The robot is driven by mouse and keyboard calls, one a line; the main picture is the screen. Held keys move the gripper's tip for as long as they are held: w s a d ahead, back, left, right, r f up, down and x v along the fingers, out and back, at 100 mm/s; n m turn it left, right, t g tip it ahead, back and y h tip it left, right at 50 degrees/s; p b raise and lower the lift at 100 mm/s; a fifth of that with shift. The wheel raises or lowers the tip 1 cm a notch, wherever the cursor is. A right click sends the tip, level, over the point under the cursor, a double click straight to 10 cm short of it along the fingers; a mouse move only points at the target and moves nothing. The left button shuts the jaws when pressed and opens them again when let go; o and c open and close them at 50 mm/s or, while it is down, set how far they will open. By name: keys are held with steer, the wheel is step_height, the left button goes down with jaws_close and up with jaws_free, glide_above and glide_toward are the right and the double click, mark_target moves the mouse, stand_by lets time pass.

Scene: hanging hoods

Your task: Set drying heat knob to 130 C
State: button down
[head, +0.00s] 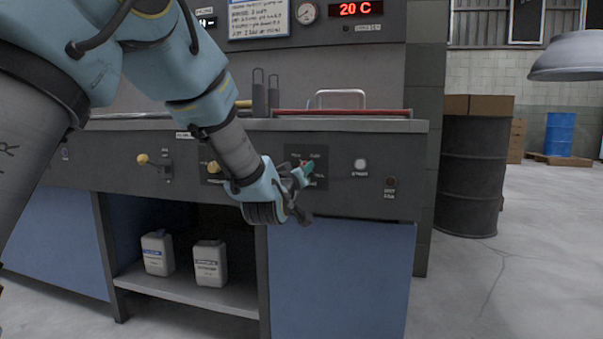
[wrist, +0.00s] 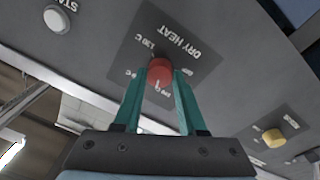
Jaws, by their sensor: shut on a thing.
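The red drying heat knob (wrist: 160,72) sits on a dark plate marked DRY HEAT (wrist: 182,42). My gripper (wrist: 160,76) is shut on the knob, with one teal finger on either side of it. A pale pointer line shows on the knob's lower part in the wrist view, away from the 130 C mark (wrist: 146,44). The other marks are too small to read surely. In the head view my gripper (head: 303,173) is at the same plate on the front panel, and its fingers partly hide the red knob (head: 309,164).
A white button (head: 360,164) and a dark button (head: 390,184) are right of the plate. Yellow knobs (head: 214,166) are to the left. A red bar (head: 340,112) runs along the bench edge above. The display (head: 356,9) reads 20 C.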

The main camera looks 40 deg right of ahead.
steer(key=shift+s+m+g+y+p, duration=0.2)
steer(key=shift+m+p, duration=0.6)
steer(key=shift+m, duration=3.8)
steer(key=shift+w+m+g+y+p, duration=0.2)
steer(key=shift+m+p, duration=0.55)
steer(key=shift+m, duration=3.85)
steer(key=shift+s+m+g+y+p, duration=0.2)
steer(key=shift+m+p, duration=0.6)
steer(key=shift+m, duration=3.8)
steer(key=shift+w, duration=0.1)
steer(key=shift+c, duration=2.4)
jaws_free()
steer(key=shift+r, duration=0.1)
steer(key=p+v, duration=0.2)
steer(key=v, duration=0.8)
steer(key=shift+s+a, duration=0.2)
steer(key=shift+a, duration=0.15)
